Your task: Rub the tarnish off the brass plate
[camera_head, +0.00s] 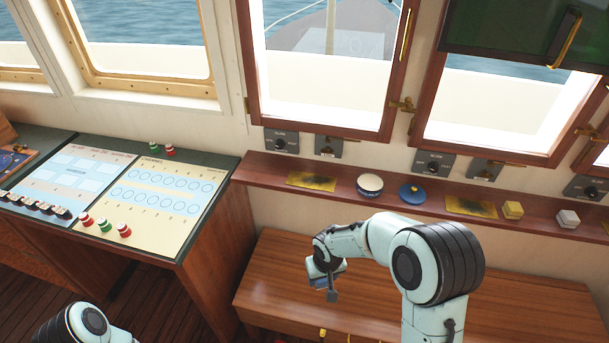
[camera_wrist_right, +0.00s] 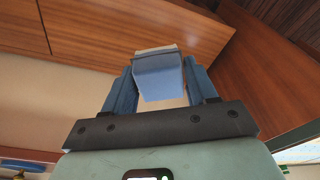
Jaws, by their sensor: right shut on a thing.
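Which one the task means I cannot tell. My right gripper (camera_head: 326,281) is in front of and below the shelf, over the wooden cabinet top. It is shut on a blue block with a pale face, seen between the fingers in the right wrist view (camera_wrist_right: 159,80). The block is clear of both plates. Only a part of my left arm shows at the bottom left; its gripper is out of view.
On the shelf (camera_head: 280,168) between the plates stand a round open tin (camera_head: 369,184) and a blue lid (camera_head: 412,193) with a brass knob. A chart console (camera_head: 225,170) stands left.

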